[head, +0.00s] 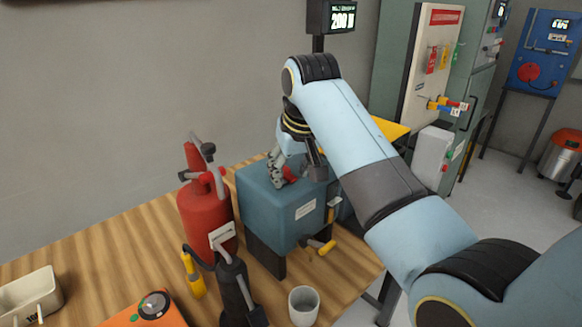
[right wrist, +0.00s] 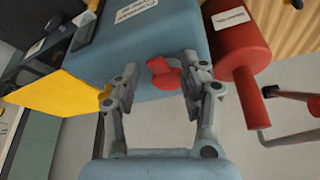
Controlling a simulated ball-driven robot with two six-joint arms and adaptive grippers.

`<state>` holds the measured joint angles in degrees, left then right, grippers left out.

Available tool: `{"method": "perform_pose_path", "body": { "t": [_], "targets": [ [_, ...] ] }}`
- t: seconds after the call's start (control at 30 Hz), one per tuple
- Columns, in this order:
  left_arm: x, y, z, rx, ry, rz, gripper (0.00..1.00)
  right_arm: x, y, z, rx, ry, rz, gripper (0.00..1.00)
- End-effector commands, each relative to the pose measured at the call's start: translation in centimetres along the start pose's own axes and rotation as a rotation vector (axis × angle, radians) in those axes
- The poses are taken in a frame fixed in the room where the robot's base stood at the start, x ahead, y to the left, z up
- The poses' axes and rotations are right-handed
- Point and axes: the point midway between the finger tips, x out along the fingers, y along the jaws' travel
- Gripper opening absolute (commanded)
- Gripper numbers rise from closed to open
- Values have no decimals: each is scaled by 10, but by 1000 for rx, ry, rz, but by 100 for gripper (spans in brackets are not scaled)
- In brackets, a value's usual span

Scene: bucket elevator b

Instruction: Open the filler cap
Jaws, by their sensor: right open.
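The filler cap (head: 289,172) is a small red knob on top of the blue-green box (head: 268,205). It also shows in the right wrist view (right wrist: 164,73), on the box's blue face. My right gripper (head: 279,170) reaches down over the box top. In the right wrist view its fingers (right wrist: 161,82) are apart, one on each side of the red cap, with visible space between. Whether a fingertip touches the cap cannot be told. My left gripper is not in view.
A red cylinder with a lever (head: 205,215) stands close left of the box. A black tool (head: 238,292), a light cup (head: 303,304) and an orange device (head: 145,312) are on the wooden table (head: 100,262).

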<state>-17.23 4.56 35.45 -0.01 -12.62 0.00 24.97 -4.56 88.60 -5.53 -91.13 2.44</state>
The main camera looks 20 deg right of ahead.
Motion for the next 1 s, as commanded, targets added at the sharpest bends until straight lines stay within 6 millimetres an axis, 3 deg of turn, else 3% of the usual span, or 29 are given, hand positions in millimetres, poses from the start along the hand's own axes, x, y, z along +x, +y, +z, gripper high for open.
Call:
{"method": "perform_pose_path", "body": {
  "t": [0.2, 0.53, 1.0],
  "targets": [
    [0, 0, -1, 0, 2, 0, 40, 0, 0, 0, 0, 0, 0, 43],
    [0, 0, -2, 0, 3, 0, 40, 0, 0, 0, 0, 0, -1, 0],
    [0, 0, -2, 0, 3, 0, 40, -3, -2, -4, -10, -62, 19, 0]
  ]
}}
